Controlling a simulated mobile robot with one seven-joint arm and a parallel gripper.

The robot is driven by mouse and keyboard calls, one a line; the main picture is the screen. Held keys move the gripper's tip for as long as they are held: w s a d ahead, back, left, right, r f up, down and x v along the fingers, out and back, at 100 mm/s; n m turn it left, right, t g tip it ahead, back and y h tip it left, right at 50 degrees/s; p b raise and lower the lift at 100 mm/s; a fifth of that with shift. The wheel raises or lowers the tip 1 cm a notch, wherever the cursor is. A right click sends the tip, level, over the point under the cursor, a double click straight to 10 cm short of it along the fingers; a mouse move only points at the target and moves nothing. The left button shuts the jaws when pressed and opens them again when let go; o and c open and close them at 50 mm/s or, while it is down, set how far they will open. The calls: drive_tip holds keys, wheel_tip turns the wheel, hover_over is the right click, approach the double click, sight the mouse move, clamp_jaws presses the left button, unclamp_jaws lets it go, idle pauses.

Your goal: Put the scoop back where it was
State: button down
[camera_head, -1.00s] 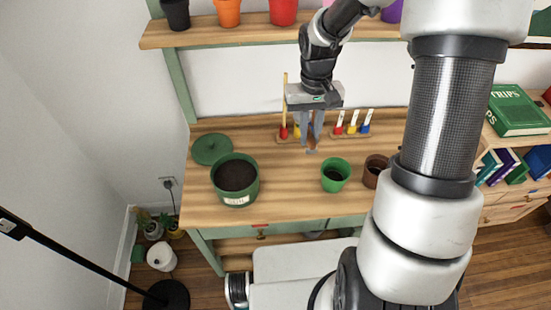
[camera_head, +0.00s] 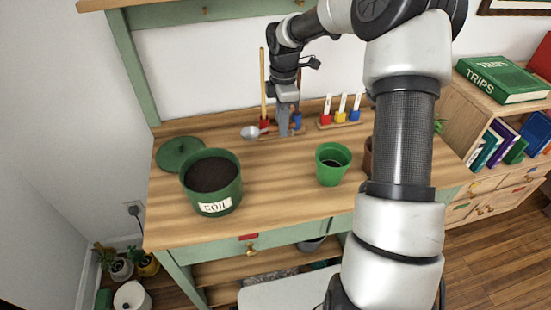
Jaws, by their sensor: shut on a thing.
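The scoop's grey metal bowl (camera_head: 250,132) shows just left of my gripper (camera_head: 284,132), beside the foot of a tall wooden stick. My gripper points down and is shut on the scoop; its fingers hide the handle. The gripper is at a low wooden rack (camera_head: 268,138) at the back of the bench. The rack bears a red-based tall stick (camera_head: 263,90) to the left of the fingers and a blue item (camera_head: 297,120) to their right. I cannot tell whether the scoop touches the rack.
A soil pot (camera_head: 212,182), a green lid (camera_head: 181,154) and a green pot (camera_head: 332,164) stand on the bench (camera_head: 270,190). My arm hides part of a brown pot. The front middle is clear.

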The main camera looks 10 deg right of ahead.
wheel_tip(320, 180, down, 9)
drive_tip(key=shift+r+b, duration=0.1)
drive_tip(key=shift+b, duration=0.75)
drive_tip(key=c, duration=1.7)
unclamp_jaws()
drive_tip(key=shift+f, duration=0.2)
drive_tip(key=shift+o, duration=0.2)
drive_tip(key=shift+r, duration=0.1)
wheel_tip(320, 180, up, 12)
drive_tip(key=p, duration=0.2)
drive_tip(key=shift+r+p, duration=0.1)
drive_tip(key=shift+p, duration=0.25)
